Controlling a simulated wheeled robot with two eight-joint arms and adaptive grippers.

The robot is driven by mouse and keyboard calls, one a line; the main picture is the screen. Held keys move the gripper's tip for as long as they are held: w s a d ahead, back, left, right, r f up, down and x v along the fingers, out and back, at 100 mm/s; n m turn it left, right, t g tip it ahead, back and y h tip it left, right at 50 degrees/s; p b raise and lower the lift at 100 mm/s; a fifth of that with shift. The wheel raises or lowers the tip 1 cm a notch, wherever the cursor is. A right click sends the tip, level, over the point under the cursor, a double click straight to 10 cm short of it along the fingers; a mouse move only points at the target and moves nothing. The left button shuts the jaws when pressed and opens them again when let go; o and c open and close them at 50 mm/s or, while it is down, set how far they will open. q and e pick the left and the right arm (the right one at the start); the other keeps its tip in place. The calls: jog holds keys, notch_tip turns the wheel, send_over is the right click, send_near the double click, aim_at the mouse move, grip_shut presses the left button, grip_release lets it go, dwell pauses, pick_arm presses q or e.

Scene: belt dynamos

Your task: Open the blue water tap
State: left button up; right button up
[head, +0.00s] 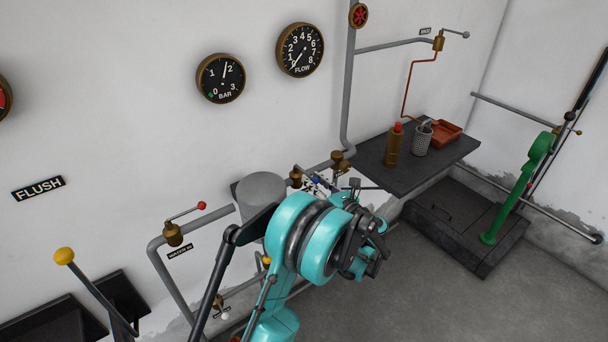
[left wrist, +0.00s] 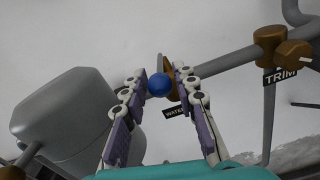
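The blue water tap shows as a round blue knob (left wrist: 159,85) in the left wrist view, in front of a brass fitting (left wrist: 166,66) on a grey pipe. A label reading "WATER" (left wrist: 174,112) is beside it, partly covered by a finger. My left gripper (left wrist: 161,74) is open, with one finger on each side of the knob and small gaps visible. In the head view a small patch of the blue knob (head: 316,181) shows beside my left gripper (head: 330,186); my teal arm hides much around it. My right gripper is not in view.
A grey tank (head: 262,190) stands left of the tap. A brass fitting labelled TRIM (left wrist: 272,45) is on the pipe to the right. A dark shelf (head: 365,170) holds a bottle, a perforated cup and a red tray. A red-knobbed tap (head: 173,234) is further left.

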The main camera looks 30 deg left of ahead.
aim_at(304, 171)
pick_arm(q)
jog(key=x, duration=0.5)
jog(key=shift+a+b, duration=0.2)
jog(key=shift+b, duration=0.2)
grip_shut()
